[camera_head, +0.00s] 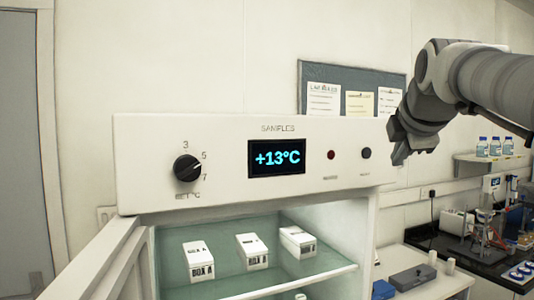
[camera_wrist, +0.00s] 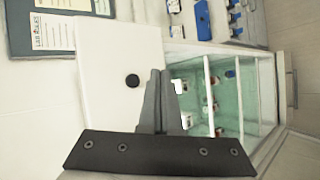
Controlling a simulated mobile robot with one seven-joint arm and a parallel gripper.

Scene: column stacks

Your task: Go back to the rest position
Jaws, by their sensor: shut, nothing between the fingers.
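My gripper (camera_head: 401,157) is in front of the right end of the white control panel (camera_head: 225,190) in the head view. It is shut and empty, and its arm comes in from the upper right. In the wrist view the two dark fingers (camera_wrist: 159,78) lie together over the panel's edge. The panel belongs to a sample fridge and bears a black dial (camera_head: 187,168), a display (camera_head: 276,158) reading +13°C, a dark red button (camera_head: 331,154) and a dark button (camera_head: 366,153). I cannot tell whether the fingers touch the panel.
The fridge door (camera_head: 112,262) stands open at the left. Several white boxes stand on the glass shelf (camera_head: 265,283). A noticeboard (camera_head: 325,72) hangs on the wall behind. At the right are a bench with lab gear (camera_head: 485,258) and a wall shelf with bottles (camera_head: 495,147).

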